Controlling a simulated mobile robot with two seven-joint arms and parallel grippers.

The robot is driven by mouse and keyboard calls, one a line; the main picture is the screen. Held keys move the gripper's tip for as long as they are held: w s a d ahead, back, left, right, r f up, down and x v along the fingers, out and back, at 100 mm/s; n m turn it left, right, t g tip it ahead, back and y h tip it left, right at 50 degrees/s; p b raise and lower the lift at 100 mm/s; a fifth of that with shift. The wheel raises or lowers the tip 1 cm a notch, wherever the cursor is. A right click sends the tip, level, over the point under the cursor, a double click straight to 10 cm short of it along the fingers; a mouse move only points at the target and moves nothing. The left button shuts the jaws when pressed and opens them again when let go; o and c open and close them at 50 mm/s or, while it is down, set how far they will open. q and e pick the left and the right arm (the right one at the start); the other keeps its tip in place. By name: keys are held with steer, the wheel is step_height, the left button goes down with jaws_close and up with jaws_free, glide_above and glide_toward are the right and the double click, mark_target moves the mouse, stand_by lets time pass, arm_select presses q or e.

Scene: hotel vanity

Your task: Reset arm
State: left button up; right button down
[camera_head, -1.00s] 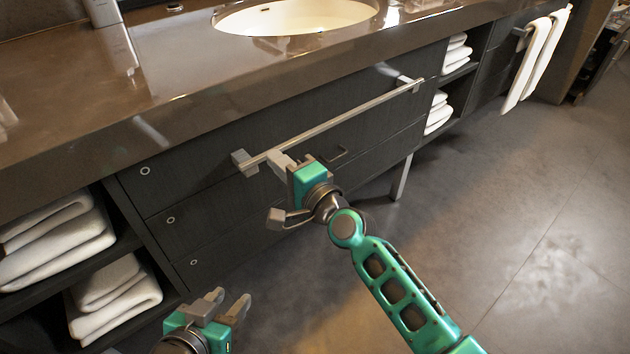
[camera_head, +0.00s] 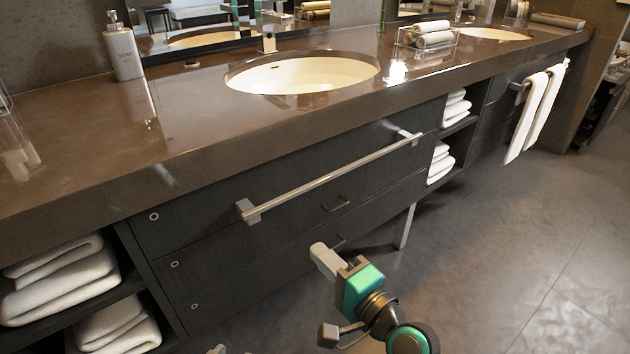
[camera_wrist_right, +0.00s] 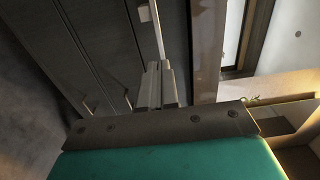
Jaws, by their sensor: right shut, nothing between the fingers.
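My right gripper (camera_head: 322,258) is shut and empty in the head view. It is held in front of the dark vanity drawers, below the long silver towel bar (camera_head: 330,178) and apart from it. In the right wrist view, my right gripper's fingers (camera_wrist_right: 158,84) are together with nothing between them, and the towel bar (camera_wrist_right: 158,25) shows beyond them. Of my left gripper, only a small tip (camera_head: 217,350) shows at the bottom edge of the head view, so its opening is hidden.
The brown countertop (camera_head: 190,150) has an inset sink (camera_head: 300,75), a soap bottle (camera_head: 124,48) and a clear holder with rolled towels (camera_head: 427,42). Folded white towels (camera_head: 60,285) fill shelves at the left. White towels (camera_head: 535,110) hang at the right. The floor (camera_head: 500,270) is clear at the right.

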steer(key=s+d+f+n+g+h, duration=0.4)
steer(key=s+d+f+n+h, duration=0.4)
steer(key=s+d+f+n, duration=0.5)
arm_select(q)
steer(key=s+a+r+p, duration=0.1)
steer(key=a+r+p, duration=0.2)
steer(key=r+p, duration=0.9)
steer(key=p, duration=0.5)
steer(key=shift+s+a+r+y, duration=0.2)
steer(key=shift+s+y, duration=0.1)
steer(key=shift+y, duration=0.1)
arm_select(e)
steer(key=d+r, duration=0.1)
steer(key=r, duration=0.5)
steer(key=s+d+r+h, duration=0.1)
steer(key=d+r, duration=0.1)
steer(key=r, duration=0.5)
steer(key=shift+s+d+r+t, duration=0.2)
steer(key=shift+s+d+t, duration=0.05)
steer(key=shift+t, duration=0.05)
